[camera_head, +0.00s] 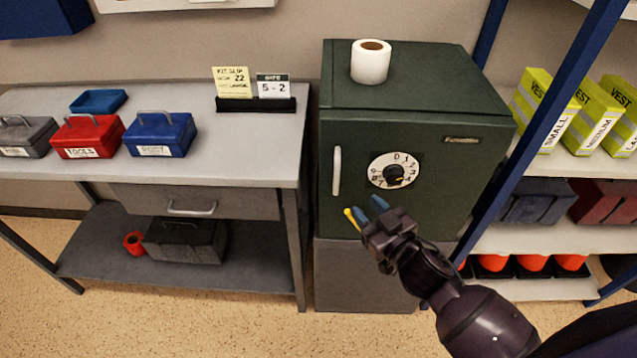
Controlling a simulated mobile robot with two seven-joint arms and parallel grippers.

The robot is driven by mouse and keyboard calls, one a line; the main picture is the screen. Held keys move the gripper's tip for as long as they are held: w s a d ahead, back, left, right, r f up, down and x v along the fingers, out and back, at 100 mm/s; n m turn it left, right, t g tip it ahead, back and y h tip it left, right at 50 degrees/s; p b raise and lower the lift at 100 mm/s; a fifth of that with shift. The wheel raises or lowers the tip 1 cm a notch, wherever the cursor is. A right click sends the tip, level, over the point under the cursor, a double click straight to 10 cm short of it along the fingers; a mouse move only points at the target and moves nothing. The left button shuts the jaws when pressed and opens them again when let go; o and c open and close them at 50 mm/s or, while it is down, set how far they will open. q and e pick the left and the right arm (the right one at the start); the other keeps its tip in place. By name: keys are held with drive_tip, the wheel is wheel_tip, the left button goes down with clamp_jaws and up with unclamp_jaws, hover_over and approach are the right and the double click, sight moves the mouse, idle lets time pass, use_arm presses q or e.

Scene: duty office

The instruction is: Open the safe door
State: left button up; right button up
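The dark green safe (345,110) stands on a grey base, and its door looks shut. A silver upright handle (337,171) is on the left of the door. A white numbered dial (377,172) with a black knob (393,175) is right of the handle; the knob's small orange mark points toward the right side of the dial. A card (273,86) on the desk reads "SAFE 5-2". My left gripper is not in view.
A white roll (371,62) stands on the safe. The grey desk (230,150) at left holds red, blue and grey toolboxes. Shelving (530,240) with a blue post (545,130) stands close on the right. The floor before the desk is clear.

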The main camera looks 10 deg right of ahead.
sight(338, 180)
drive_tip(key=shift+m+y, duration=0.4)
drive_tip(key=shift+m, duration=0.5)
drive_tip(key=x, duration=1)
drive_tip(key=shift+w+a+r, duration=0.25)
drive_tip(key=shift+w+a, duration=0.05)
drive_tip(key=shift+a, duration=0.05)
clamp_jaws()
